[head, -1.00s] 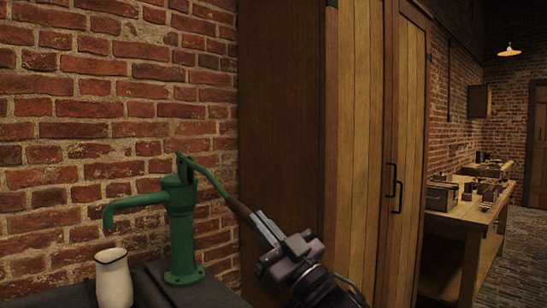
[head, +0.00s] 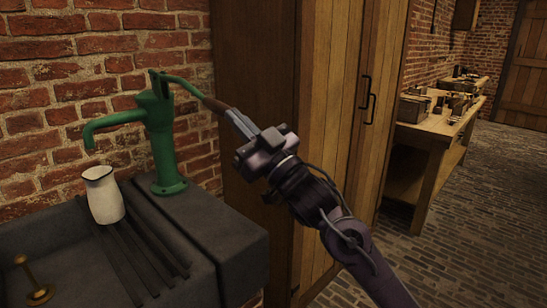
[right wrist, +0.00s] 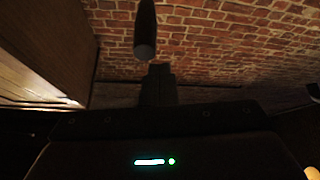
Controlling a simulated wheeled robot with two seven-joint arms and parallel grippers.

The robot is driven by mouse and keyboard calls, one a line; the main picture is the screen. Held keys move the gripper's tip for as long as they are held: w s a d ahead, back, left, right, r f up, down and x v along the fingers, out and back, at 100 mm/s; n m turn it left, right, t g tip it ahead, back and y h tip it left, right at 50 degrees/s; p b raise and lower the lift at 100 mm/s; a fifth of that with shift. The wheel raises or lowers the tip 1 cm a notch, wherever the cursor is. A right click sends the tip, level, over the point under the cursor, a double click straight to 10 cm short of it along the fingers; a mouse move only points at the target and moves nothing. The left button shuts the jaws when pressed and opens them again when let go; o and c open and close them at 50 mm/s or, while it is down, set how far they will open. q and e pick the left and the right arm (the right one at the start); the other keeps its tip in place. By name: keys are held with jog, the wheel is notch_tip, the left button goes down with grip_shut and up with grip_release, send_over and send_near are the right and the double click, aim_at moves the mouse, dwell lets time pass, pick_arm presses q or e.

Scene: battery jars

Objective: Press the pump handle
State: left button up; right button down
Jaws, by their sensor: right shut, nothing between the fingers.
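The green pump (head: 163,145) stands upright on the dark stone ledge by the brick wall, its spout pointing left. Its handle (head: 185,87) slopes down to the right and ends in a brown grip (head: 214,104). My right gripper (head: 233,117) is shut and empty, its fingertips at the outer end of the grip. Whether they touch it I cannot tell. In the right wrist view the dark end of the grip (right wrist: 145,35) shows just beyond my shut fingertips (right wrist: 159,70). My left gripper is not in view.
A white jug (head: 104,197) stands below the spout, on dark slats (head: 135,245) by the sink. A brass fitting (head: 35,283) is in the sink. A tall wooden cabinet (head: 335,90) stands close behind my right arm. A workbench (head: 437,130) is farther right.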

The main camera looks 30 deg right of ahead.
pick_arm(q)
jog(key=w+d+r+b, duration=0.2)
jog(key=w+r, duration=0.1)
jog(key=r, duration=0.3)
pick_arm(e)
jog(key=v, duration=0.9)
jog(key=shift+f, duration=0.5)
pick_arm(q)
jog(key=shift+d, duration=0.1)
pick_arm(e)
jog(key=shift+d, duration=0.1)
